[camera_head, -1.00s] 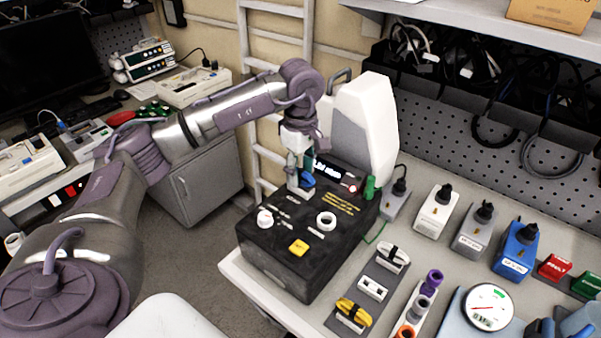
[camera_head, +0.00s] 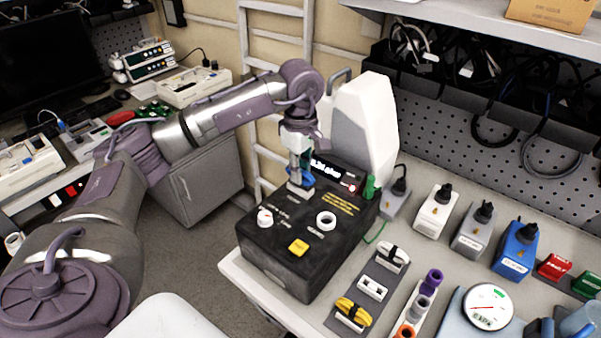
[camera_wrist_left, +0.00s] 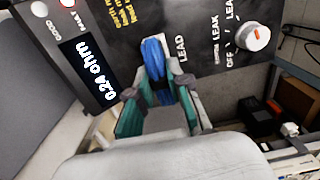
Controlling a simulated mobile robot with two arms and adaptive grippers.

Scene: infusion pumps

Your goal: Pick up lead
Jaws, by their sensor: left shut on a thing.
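The blue lead (camera_head: 306,182) sits at the top of the black tester box (camera_head: 270,258). In the left wrist view, the lead (camera_wrist_left: 156,55) is a blue looped piece beside the printed word LEAD. My left gripper (camera_head: 299,182) reaches down over it from above. In the wrist view the teal-padded fingers of my left gripper (camera_wrist_left: 158,88) are on both sides of the blue piece and shut on it. The lower end of the lead at the panel is partly hidden. My right gripper is not in view.
The tester's display (camera_wrist_left: 97,84) reads 0.24 ohm. A white knob (camera_wrist_left: 257,37) and a yellow button (camera_head: 298,247) are on the panel. A white device (camera_head: 362,125) stands close behind. Several plugs, including a blue one (camera_head: 515,250), stand to the right.

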